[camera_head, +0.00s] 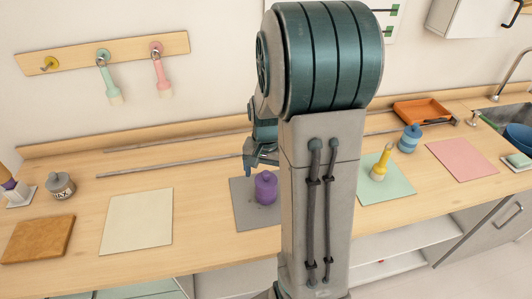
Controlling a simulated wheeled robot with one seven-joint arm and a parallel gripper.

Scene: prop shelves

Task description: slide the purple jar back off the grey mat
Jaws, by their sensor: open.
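A purple jar (265,188) with a knobbed lid stands upright on the grey mat (248,216), near the mat's middle in the part I can see. My gripper (261,163) is small in view, behind and just above the jar, near the mat's back edge. It is open and holds nothing that I can see. Whether it touches the jar cannot be told. My arm hides the right side of the mat and may cover part of the space beside the jar.
A thin metal rail (170,166) runs along the counter behind the mats. A cream mat (137,218) lies left. A green mat (388,187) with a yellow bottle (381,163) and a blue jar (408,139) are right. Wood is clear between the cream and grey mats.

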